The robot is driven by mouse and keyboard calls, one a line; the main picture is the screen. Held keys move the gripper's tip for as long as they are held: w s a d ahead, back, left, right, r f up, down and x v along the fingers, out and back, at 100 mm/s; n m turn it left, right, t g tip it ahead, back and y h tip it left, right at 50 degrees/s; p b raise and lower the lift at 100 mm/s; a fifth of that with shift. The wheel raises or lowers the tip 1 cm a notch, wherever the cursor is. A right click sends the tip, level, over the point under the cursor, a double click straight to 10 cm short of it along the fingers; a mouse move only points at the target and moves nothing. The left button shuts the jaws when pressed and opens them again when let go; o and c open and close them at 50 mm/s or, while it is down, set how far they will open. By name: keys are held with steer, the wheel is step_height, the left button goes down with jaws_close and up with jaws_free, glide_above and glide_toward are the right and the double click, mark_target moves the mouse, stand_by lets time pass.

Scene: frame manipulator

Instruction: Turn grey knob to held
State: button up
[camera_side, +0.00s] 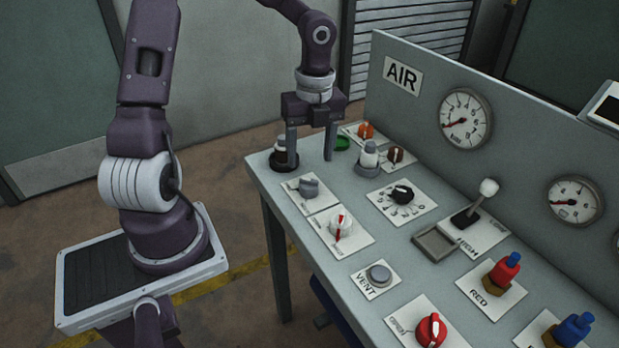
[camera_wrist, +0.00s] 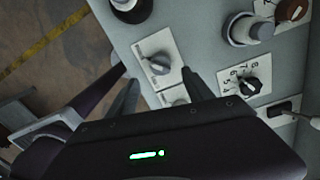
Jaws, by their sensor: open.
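The grey knob (camera_side: 309,187) sits on a white label plate near the left edge of the panel top in the side view. It also shows in the wrist view (camera_wrist: 159,62), where its pointer and some small plate marks are visible but the wording is not readable. My gripper (camera_side: 309,158) is open, pointing down above the far left end of the panel, behind and above the grey knob. In the wrist view the two fingers (camera_wrist: 161,92) are spread apart, with the knob seen beyond them. Nothing is between the fingers.
A red-and-white knob (camera_side: 341,225), a black dial (camera_side: 402,194) and an orange knob (camera_side: 366,130) sit nearby. A lever (camera_side: 475,203), a vent button (camera_side: 379,275) and gauges (camera_side: 466,120) lie to the right.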

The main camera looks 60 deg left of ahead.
mark_target(309, 179)
step_height(309, 179, down, 7)
steer(key=shift+s+f, duration=0.1)
steer(key=shift+f, duration=0.05)
jaws_close()
stand_by(0.4)
steer(key=n, duration=0.8)
steer(key=shift+a, duration=0.1)
steer(key=n, duration=0.5)
steer(key=shift+h, duration=0.3)
steer(key=shift+n+t, duration=0.3)
steer(key=shift+n, duration=2)
